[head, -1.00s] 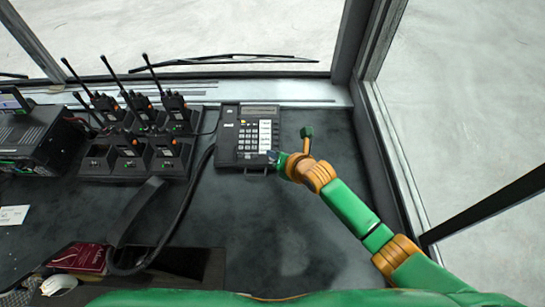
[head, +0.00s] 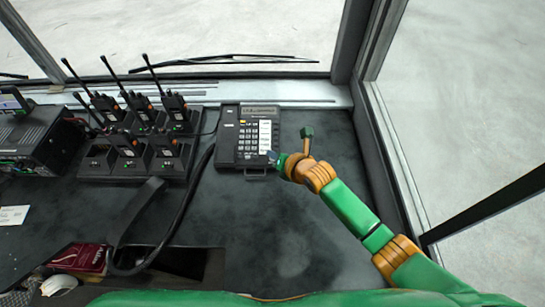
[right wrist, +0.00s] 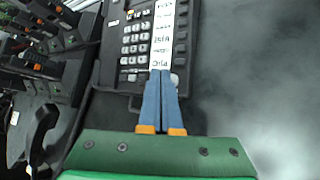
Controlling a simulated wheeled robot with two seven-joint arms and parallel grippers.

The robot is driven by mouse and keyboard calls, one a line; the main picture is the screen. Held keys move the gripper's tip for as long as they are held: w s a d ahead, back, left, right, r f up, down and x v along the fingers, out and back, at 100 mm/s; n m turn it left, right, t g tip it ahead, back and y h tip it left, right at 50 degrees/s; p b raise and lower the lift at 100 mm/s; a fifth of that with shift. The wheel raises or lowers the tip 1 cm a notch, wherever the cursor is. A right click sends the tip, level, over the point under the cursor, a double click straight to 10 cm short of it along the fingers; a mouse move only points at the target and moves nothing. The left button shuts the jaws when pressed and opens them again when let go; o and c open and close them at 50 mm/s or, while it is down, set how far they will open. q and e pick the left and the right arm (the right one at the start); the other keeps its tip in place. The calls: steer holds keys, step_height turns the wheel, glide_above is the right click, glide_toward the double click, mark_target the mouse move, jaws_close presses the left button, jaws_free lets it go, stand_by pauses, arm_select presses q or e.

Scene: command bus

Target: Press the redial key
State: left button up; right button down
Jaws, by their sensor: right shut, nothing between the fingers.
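The desk phone (head: 229,136) lies on the dark dashboard, with a number pad, a column of white labels (head: 265,134) and a display (head: 260,110) showing small dark characters. My right gripper (head: 271,155) is shut and empty, its blue fingertips at the lower right part of the phone. In the right wrist view the fingertips (right wrist: 161,73) are together at the bottom end of the label column (right wrist: 163,35), beside a pale round key. The redial key cannot be told for sure; the labels are too small to read. Contact is unclear. My left gripper is out of view.
Several handheld radios stand in charger bases (head: 130,163) left of the phone. A black cord (head: 190,190) loops between them. A black radio unit (head: 35,135) sits at the far left.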

stand_by(0.4)
steer(key=shift+f+b, duration=0.4)
steer(key=shift+f, duration=0.05)
steer(key=shift+w+f, duration=0.1)
steer(key=shift+f, duration=0.15)
stand_by(0.4)
steer(key=shift+r+p, duration=0.55)
steer(key=shift+r, duration=0.15)
steer(key=shift+r, duration=0.1)
steer(key=r+p, duration=0.2)
steer(key=s+r+p, duration=0.1)
steer(key=r+p, duration=0.1)
steer(key=p, duration=0.1)
steer(key=shift+r, duration=0.4)
